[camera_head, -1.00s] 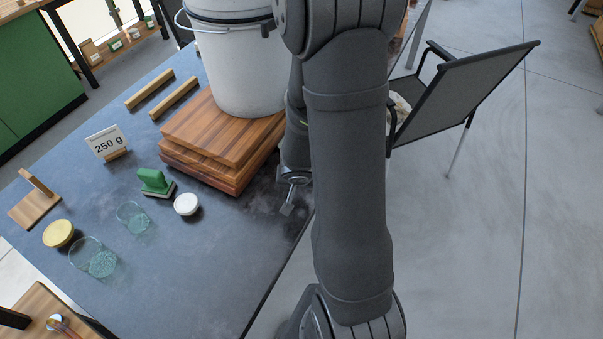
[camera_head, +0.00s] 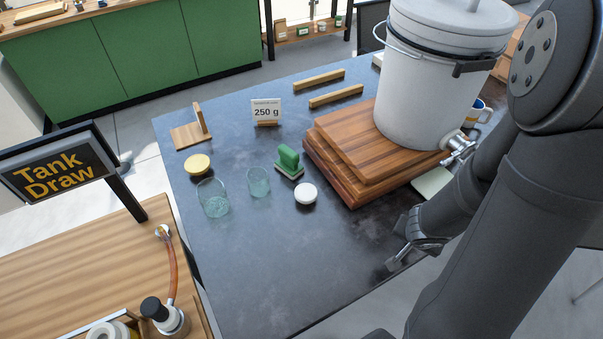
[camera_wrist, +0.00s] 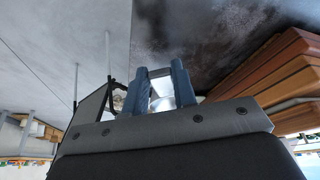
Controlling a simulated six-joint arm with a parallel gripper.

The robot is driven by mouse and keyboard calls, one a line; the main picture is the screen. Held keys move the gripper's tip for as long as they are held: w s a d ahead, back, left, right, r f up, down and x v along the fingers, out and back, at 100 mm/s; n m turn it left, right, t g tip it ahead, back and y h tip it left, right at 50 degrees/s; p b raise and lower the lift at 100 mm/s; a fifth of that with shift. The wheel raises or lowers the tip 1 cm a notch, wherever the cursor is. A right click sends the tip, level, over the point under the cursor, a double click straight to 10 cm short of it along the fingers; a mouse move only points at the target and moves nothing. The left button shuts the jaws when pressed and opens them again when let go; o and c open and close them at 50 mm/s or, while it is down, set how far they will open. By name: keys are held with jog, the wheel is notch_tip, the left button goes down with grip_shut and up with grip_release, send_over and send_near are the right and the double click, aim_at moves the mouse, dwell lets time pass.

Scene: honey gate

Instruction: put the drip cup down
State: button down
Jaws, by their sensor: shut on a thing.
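My gripper (camera_wrist: 161,84) is shut on a small pale, shiny thing (camera_wrist: 161,88), which I take to be the drip cup. Only part of it shows between the two dark blue fingers in the wrist view, so its tilt cannot be told. In the head view my gripper (camera_head: 404,256) is low at the right edge of the dark table (camera_head: 290,285), in front of the wooden boards. The held thing is too small there to make out. Whether it touches the table cannot be told.
A white lidded bucket (camera_head: 425,100) with a metal tap (camera_head: 459,143) stands on stacked wooden boards (camera_head: 350,160). A pale flat piece (camera_head: 432,182) lies below the tap. A mug (camera_head: 479,113) is behind. The table front is clear.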

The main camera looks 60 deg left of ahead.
jog(key=d+r+n+g+y, duration=0.1)
jog(key=d+r+n+g, duration=0.1)
jog(key=d+r+n, duration=0.35)
jog(key=d+r+n+g+y, duration=0.1)
jog(key=d+r+n+g, duration=0.1)
jog(key=d+n, duration=0.55)
send_over(403, 266)
notch_tip(403, 266, down, 7)
jog(key=shift+r, duration=0.1)
jog(key=shift+a+f, duration=0.1)
jog(key=shift+f, duration=1.95)
jog(key=shift+f, duration=0.15)
jog(key=c, duration=1.2)
grip_release()
jog(key=shift+o, duration=0.2)
